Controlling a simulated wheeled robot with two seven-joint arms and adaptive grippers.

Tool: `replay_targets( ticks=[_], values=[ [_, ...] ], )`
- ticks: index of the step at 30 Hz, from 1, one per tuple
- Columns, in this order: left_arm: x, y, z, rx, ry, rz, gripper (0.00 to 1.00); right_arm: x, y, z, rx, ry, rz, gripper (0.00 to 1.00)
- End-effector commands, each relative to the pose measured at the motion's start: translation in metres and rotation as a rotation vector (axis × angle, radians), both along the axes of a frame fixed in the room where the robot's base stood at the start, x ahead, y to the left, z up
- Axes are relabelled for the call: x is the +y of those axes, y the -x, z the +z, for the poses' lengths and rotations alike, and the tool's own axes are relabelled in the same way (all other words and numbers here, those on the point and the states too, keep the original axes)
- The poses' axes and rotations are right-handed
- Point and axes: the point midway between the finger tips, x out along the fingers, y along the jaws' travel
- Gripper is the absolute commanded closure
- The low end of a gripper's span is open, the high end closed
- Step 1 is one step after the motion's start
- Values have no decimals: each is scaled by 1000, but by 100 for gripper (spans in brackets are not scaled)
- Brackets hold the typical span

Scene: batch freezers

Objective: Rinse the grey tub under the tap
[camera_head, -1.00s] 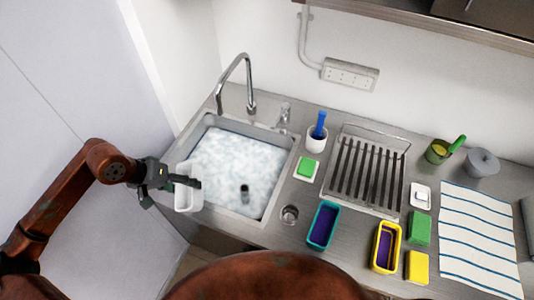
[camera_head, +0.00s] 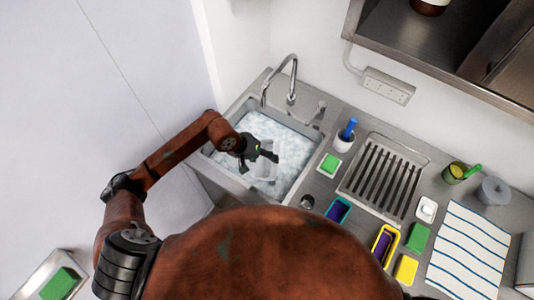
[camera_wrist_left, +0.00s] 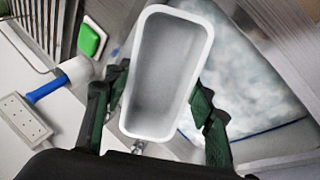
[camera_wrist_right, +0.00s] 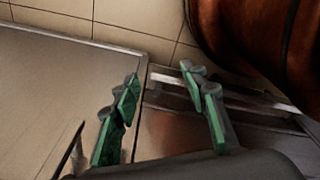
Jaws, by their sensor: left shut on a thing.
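My left gripper (camera_head: 262,153) is shut on the grey tub (camera_head: 264,171), a pale rectangular container. It holds the tub over the front part of the sink. In the left wrist view the tub (camera_wrist_left: 165,70) sits between the fingers, with its open mouth facing the camera and no contents visible. The tap (camera_head: 291,78) arches over the back of the sink, behind the tub. No stream shows from it. Foamy water (camera_head: 294,143) fills the sink (camera_head: 238,105). My right gripper (camera_wrist_right: 160,78) is open and empty in the right wrist view.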

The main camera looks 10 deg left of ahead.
Motion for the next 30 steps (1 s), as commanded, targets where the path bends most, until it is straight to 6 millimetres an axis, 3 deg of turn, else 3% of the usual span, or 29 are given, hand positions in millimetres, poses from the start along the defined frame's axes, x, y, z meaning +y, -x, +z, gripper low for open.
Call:
replay_targets(
  ticks=[3,11,30],
  values=[
    [-9,3,3,2,1,3,74,0,1,13,1,0,0,60],
    [-8,-5,-2,1,0,9,74,2,1,13,1,-2,-1,60],
    [17,-58,-13,1,1,9,74,8,0,11,0,-8,-2,60]
  ],
)
